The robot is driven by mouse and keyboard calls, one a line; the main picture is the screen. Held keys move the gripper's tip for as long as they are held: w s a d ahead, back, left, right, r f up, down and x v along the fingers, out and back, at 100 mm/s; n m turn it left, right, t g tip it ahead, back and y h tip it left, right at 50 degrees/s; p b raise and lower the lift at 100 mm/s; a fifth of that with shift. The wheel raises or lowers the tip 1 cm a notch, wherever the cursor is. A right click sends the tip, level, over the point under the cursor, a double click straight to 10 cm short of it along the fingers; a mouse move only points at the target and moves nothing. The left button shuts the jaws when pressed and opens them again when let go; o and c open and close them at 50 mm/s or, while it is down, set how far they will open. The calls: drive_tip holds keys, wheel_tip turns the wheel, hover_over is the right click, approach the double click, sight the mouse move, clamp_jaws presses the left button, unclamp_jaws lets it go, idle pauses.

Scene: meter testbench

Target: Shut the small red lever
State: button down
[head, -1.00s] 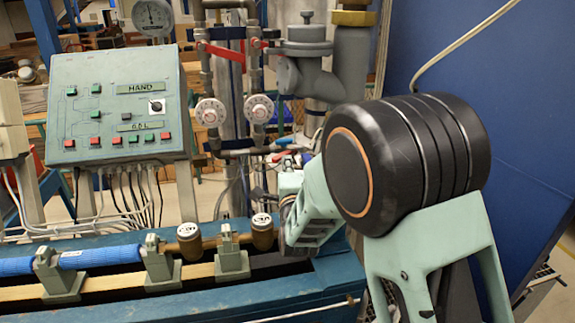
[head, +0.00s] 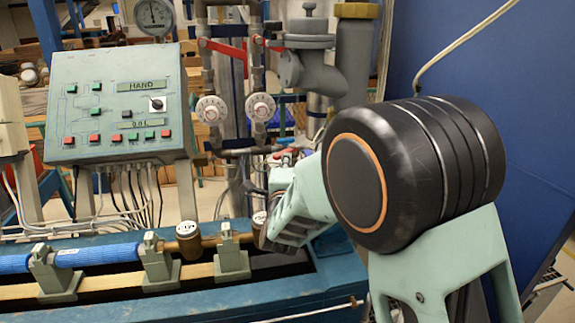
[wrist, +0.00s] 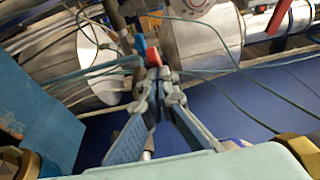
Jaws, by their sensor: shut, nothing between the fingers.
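In the wrist view a small red lever (wrist: 153,57) shows just beyond my fingertips, with a blue handle (wrist: 140,45) close beside it. My gripper (wrist: 160,76) is shut and empty, its tips close to the red lever. I cannot tell whether they touch it. In the head view my gripper is mostly hidden behind my own arm, near the pipes right of the control panel. A bit of red (head: 284,153) shows there by the gripper, too small to read its position.
Two larger red levers (head: 226,50) sit higher on the pipes. Below them are two white round dials (head: 211,110). The control panel (head: 118,105) stands left, and the blue bench (head: 215,297) runs along the front. Thin cables (wrist: 235,72) cross near my gripper in the wrist view.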

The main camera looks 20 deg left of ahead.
sight(275, 159)
drive_tip(key=shift+a, duration=0.2)
drive_tip(key=a+m+h+b, duration=0.1)
drive_tip(key=b, duration=0.2)
drive_tip(key=a+m+h+b, duration=0.1)
drive_tip(key=a+h+b, duration=0.1)
drive_tip(key=b, duration=0.2)
drive_tip(key=shift+w+f+t, duration=0.1)
drive_tip(key=shift+w+t, duration=0.05)
drive_tip(key=shift+t, duration=0.15)
drive_tip(key=shift+w+a+b, duration=0.25)
drive_tip(key=shift+a+b, duration=0.2)
drive_tip(key=shift+b, duration=0.2)
drive_tip(key=shift+a+r, duration=0.1)
drive_tip(key=shift+r, duration=0.2)
drive_tip(key=shift+f, duration=0.1)
